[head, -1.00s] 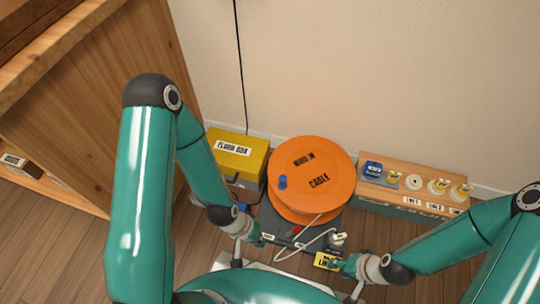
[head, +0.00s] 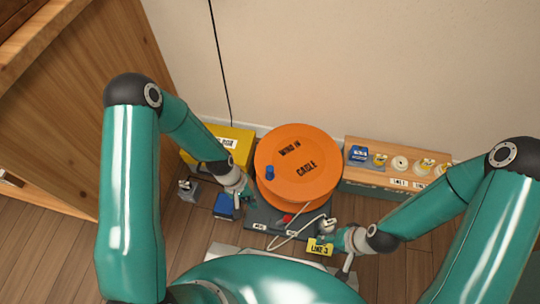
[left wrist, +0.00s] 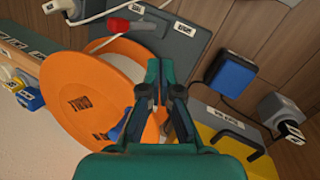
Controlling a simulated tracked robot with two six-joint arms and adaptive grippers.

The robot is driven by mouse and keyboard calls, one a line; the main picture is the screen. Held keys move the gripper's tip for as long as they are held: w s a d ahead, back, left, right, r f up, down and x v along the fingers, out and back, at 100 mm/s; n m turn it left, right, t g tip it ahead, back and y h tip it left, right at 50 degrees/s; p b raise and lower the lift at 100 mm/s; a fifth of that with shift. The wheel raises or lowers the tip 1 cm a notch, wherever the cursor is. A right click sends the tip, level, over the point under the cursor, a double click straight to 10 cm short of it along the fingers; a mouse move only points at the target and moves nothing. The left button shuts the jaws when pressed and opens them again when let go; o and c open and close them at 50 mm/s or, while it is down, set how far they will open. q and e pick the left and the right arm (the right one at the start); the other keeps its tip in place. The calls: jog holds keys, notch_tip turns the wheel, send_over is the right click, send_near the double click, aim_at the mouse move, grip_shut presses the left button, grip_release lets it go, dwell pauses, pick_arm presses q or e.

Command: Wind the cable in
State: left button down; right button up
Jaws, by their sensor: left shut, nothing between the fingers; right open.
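The orange cable reel (head: 318,170), lettered "WIND IN CABLE", stands on a dark grey base (head: 258,218). Its blue crank knob (head: 269,172) is at the left of the top face; the knob also shows in the left wrist view (left wrist: 116,132). A white cable (head: 283,243) runs from the reel's front in a loop to a white plug (head: 329,225). My left gripper (head: 246,193) is shut and empty beside the reel's left edge, apart from the knob. My right gripper (head: 340,241) is open close to the yellow "LINE 3" tag (head: 320,247); contact is unclear.
A yellow box (head: 238,142) stands behind my left arm. A blue block (head: 224,207) and a grey socket box (head: 187,190) lie left of the base. A wooden socket box (head: 400,153) stands right of the reel. A red part (left wrist: 120,24) sits on the base.

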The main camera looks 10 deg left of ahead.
pick_arm(q)
jog(key=w+a+r+n+g+y+p, duration=0.1)
jog(key=w+r+n+p, duration=0.1)
jog(key=w+r, duration=0.65)
jog(key=w+a+r+n+g+y+p, duration=0.1)
jog(key=w+r+y+p, duration=0.15)
jog(key=w, duration=1.05)
jog(key=b, duration=0.4)
send_over(264, 159)
jog(key=shift+h, duration=0.35)
notch_tip(264, 159, down, 10)
jog(key=shift+r, duration=0.25)
jog(key=shift+s+d+r+p, duration=0.1)
jog(key=shift+s+d+p, duration=0.4)
jog(key=shift+s, duration=0.45)
jog(key=shift+s+d, duration=0.5)
jog(key=shift+s, duration=0.2)
